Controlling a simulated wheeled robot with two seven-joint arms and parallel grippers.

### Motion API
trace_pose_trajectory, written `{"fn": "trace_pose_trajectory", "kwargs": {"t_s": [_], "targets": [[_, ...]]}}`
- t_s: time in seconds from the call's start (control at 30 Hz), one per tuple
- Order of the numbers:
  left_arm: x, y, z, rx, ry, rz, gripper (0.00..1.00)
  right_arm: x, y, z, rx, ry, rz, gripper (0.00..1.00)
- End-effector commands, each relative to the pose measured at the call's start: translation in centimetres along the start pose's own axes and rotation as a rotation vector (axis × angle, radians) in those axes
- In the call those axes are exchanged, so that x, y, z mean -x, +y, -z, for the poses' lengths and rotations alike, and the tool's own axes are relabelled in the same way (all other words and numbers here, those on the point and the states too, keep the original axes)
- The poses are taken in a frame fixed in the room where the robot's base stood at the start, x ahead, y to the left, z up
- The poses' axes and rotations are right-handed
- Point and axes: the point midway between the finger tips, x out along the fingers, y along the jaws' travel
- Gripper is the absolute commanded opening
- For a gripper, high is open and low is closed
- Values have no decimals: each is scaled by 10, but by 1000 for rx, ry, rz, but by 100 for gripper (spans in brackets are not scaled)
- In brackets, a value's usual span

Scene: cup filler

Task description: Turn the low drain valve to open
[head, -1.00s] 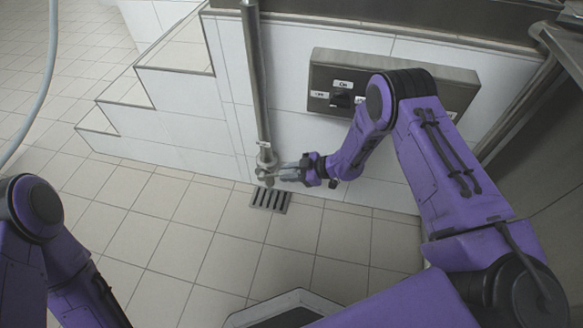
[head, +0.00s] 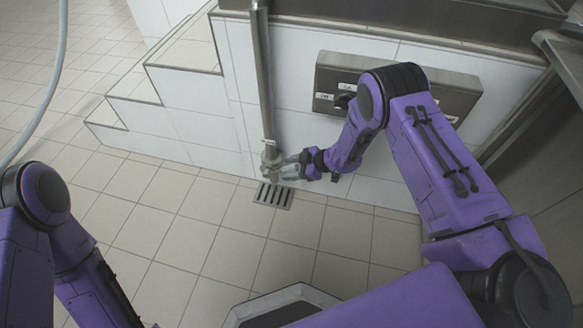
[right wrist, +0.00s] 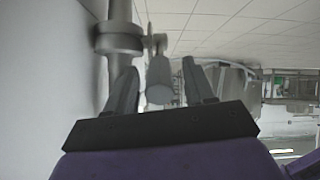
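The low drain valve (head: 270,158) sits at the foot of a grey vertical pipe (head: 264,75) against the white tiled wall, just above a floor drain. In the right wrist view, the valve body (right wrist: 119,40) is at upper left and its grey handle (right wrist: 160,82) stands between my fingers. My right gripper (head: 285,170) is at the valve from the right. In the right wrist view, the right gripper (right wrist: 161,85) is open, with a visible gap on each side of the handle. My left arm is at lower left; its gripper is not in view.
A slotted floor drain (head: 274,196) lies below the valve. A metal switch panel (head: 455,101) with a black knob is on the wall, partly behind my right arm. Tiled steps (head: 135,110) rise at left, and a pale hose (head: 50,95) hangs there. The tiled floor in front is clear.

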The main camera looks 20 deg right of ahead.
Motion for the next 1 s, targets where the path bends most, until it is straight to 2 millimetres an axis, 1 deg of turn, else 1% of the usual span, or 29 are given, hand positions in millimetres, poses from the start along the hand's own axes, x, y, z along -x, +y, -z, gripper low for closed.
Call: {"fn": "trace_pose_trajectory", "kwargs": {"t_s": [0.17,0.27,0.37,0.5,0.6,0.7,0.8,1.0], "targets": [[0,0,0,0,0,0,0,1,0,0,0,0,0,54],[5,0,2,0,0,0,0,11,1,1,-1,-2,-1,54],[15,-1,6,0,1,0,0,32,2,4,-2,-1,-2,54],[26,-2,11,0,1,0,0,68,2,4,-3,-1,-3,54],[32,-3,13,0,1,0,0,87,1,3,-2,0,-2,54],[34,-3,14,0,1,0,0,100,1,2,-1,-1,-1,54],[35,-3,15,0,1,0,0,105,0,1,0,0,0,54],[34,-3,14,0,1,0,0,105,0,0,0,0,0,54]]}}
